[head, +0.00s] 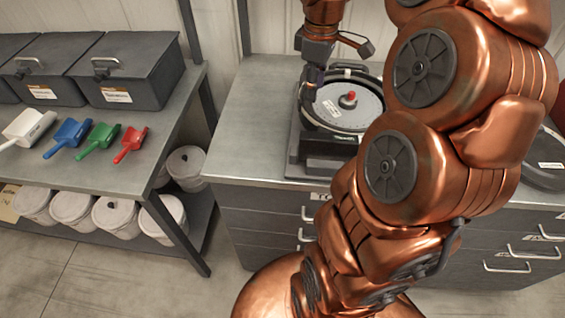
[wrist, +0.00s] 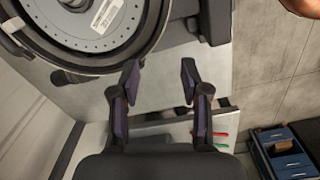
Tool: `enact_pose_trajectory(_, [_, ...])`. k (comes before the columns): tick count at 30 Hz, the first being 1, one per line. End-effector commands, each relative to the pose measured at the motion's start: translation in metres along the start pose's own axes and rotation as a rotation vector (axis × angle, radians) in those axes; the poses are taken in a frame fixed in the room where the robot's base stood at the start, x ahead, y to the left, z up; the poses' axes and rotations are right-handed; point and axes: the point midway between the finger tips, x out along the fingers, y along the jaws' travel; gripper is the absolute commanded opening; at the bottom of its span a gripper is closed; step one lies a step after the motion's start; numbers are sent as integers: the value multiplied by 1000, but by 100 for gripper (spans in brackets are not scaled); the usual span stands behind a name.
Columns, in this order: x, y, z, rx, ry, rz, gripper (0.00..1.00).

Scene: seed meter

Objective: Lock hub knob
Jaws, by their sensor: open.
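The seed meter (head: 338,112) stands on the grey bench, a dark round housing with a pale perforated disc (head: 340,108) inside. The hub knob (head: 350,97) sits at the disc's centre, dark with a red top. In the wrist view the disc (wrist: 85,28) shows at the upper left, and the hub is cut by the top edge. My gripper (head: 312,88) is at the left rim of the meter in the head view. In the wrist view my gripper (wrist: 160,85) is open and empty, its fingers apart from the knob. Whether the knob is locked cannot be told.
A shelf unit at the left holds dark lidded bins (head: 130,70) and coloured scoops (head: 72,137), with white buckets (head: 120,215) below. A dark round part (head: 545,165) lies at the bench's right. The bench (head: 245,130) left of the meter is clear.

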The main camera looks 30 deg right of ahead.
Motion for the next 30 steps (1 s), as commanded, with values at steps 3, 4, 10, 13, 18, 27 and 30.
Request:
enact_pose_trajectory(3, [2,-19,-6,15,-3,-6,46])
enact_pose_trajectory(4, [3,-23,-8,20,-5,-8,46])
enact_pose_trajectory(10, [7,-55,-14,56,-14,-17,46])
enact_pose_trajectory(13, [10,-70,-16,74,-19,-22,46])
enact_pose_trajectory(18, [16,-97,-17,112,-31,-31,46])
enact_pose_trajectory(27, [28,-143,-13,191,-55,-44,46])
enact_pose_trajectory(30, [32,-158,-10,220,-63,-45,46])
